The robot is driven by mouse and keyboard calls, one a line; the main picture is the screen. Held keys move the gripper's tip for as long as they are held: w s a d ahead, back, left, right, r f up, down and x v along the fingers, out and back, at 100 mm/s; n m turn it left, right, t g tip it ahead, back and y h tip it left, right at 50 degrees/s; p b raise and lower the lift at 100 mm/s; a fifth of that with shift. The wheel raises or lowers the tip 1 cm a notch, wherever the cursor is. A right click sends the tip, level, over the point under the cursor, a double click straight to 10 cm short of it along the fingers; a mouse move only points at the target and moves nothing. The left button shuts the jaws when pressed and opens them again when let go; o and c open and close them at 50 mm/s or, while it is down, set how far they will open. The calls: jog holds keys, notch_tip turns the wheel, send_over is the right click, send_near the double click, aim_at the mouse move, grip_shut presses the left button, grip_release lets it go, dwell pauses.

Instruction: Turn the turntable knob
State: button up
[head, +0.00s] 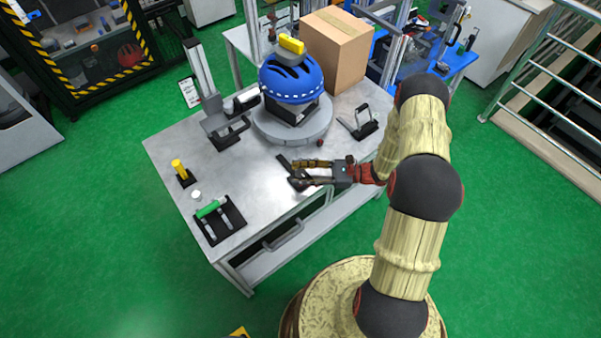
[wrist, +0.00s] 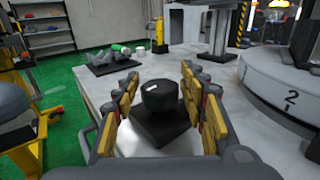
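The turntable knob (wrist: 161,98) is a black round knob with a white mark, on a black square base (wrist: 160,132) on the table. My gripper (wrist: 160,80) is open, with yellow-padded fingers to the left and right of the knob. Small gaps show between the knob and the fingers, and nothing is held. In the head view my gripper (head: 292,174) is low over the table beside the base, and the fingers largely hide the knob. The round grey turntable (head: 292,133) is behind it and carries a blue helmet (head: 290,82) on a black stand.
The metal table (head: 165,160) holds a black tray with a green-handled tool (head: 208,209), a yellow cylinder (head: 178,168) and a black clamp-like fixture (head: 363,124). A cardboard box (head: 335,50) stands behind the turntable.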

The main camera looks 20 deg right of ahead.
jog(key=c, duration=0.8)
jog(key=shift+g, duration=0.3)
jog(key=shift+f+n+g+y, duration=0.1)
jog(key=shift+n+g+y, duration=0.2)
jog(key=shift+n+g, duration=0.7)
jog(key=shift+c, duration=0.2)
jog(key=o, duration=1.1)
jog(key=shift+o, duration=0.3)
jog(key=shift+d, duration=0.1)
